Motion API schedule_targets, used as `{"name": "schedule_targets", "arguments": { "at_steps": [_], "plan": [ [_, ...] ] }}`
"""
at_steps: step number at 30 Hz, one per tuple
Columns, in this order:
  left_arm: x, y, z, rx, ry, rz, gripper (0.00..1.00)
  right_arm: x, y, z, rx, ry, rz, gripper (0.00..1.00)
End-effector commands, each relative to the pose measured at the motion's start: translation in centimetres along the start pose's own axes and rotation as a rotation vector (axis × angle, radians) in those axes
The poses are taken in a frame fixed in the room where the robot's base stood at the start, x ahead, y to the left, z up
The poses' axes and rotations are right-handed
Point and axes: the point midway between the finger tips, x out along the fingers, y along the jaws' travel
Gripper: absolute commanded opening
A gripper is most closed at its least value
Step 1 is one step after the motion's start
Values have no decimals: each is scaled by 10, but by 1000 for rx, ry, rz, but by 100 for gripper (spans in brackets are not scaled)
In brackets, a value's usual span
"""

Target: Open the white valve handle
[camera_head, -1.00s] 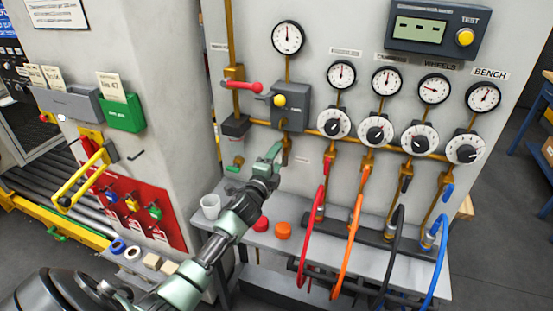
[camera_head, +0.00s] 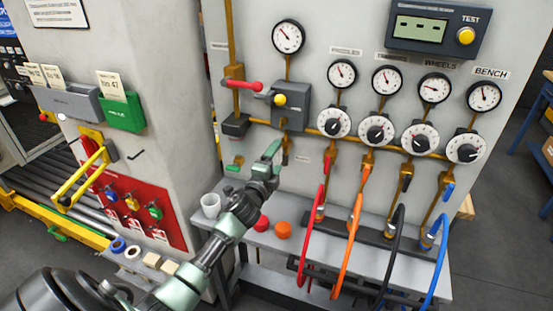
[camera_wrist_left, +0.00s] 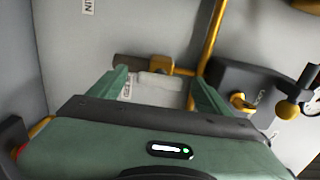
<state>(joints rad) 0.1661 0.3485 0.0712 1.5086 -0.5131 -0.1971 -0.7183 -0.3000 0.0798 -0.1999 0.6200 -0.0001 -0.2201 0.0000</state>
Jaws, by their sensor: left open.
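My left gripper (camera_head: 268,158) is raised in front of the grey panel, left of the hose row, below the grey box with the yellow knob. In the left wrist view its two green fingers (camera_wrist_left: 160,90) are apart, so it is open. A whitish piece, apparently the white valve handle (camera_wrist_left: 157,86), lies between the fingertips in that view, below a brass fitting (camera_wrist_left: 160,65). I cannot tell whether the fingers touch it. In the head view I cannot make the handle out; my gripper may hide it. My right gripper is not in view.
A red lever (camera_head: 243,86) sits on the brass pipe, above left of my gripper. The grey box (camera_head: 291,105) stands just above it. Red, orange, black and blue hoses hang to the right. A shelf (camera_head: 265,239) with a white cup (camera_head: 210,205) lies below.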

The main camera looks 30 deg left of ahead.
Motion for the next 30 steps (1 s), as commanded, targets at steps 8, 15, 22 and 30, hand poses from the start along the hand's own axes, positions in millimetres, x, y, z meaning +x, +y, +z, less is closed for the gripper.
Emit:
{"name": "schedule_targets", "arguments": {
  "at_steps": [8, 15, 22, 30],
  "plan": [
    [-44, 3, 0, 1, 0, 2, 78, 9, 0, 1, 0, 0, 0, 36],
    [-69, 2, 0, -1, 0, 2, 78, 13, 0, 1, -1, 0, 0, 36],
    [-72, 1, 0, -1, -1, 2, 78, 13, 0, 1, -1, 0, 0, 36],
    [-71, 1, 0, -1, 0, 2, 78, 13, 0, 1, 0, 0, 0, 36]
  ]
}}
